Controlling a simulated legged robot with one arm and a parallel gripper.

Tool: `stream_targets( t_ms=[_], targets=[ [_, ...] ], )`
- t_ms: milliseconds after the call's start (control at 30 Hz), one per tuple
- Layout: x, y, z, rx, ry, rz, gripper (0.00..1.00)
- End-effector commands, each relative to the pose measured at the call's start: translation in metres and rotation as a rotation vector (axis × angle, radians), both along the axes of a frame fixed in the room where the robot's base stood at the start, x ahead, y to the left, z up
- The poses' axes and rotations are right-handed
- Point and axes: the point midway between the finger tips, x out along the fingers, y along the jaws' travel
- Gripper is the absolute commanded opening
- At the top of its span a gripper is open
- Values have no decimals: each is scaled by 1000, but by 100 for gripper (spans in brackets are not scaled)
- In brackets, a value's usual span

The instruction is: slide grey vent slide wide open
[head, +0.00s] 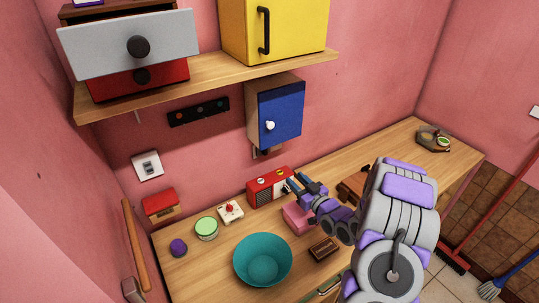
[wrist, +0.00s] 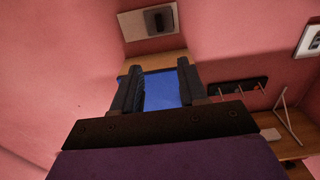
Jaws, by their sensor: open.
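A grey plate with a dark square part (wrist: 158,20), which looks like the vent slide, is on the pink wall at the top of the wrist view. In the head view, a small plate (head: 262,153) shows under the blue-doored cabinet, mostly hidden by it; I cannot tell how far the slide stands open. My gripper (head: 294,186) is open and empty, near the red radio in the head view. In the wrist view its two dark fingers (wrist: 160,88) are apart, with the blue door behind them, and the grey plate lies beyond the fingertips, not touched.
The blue-doored cabinet (head: 281,115) hangs under the wooden shelf (head: 215,76). Below are a red radio (head: 269,186), a pink box (head: 297,217) and a teal bowl (head: 262,260) on the table. A dark hook rack (head: 198,111) is on the wall.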

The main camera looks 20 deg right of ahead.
Motion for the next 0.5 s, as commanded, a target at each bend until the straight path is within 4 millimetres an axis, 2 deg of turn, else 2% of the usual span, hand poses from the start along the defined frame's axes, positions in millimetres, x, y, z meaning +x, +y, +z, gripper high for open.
stream_targets(
  t_ms=[33, 267, 500],
  targets=[
    [7, 3, 0, 3, -1, 0, 43],
    [23, 4, 1, 7, 0, -5, 43],
    [57, 13, 1, 7, -3, -2, 43]
  ],
)
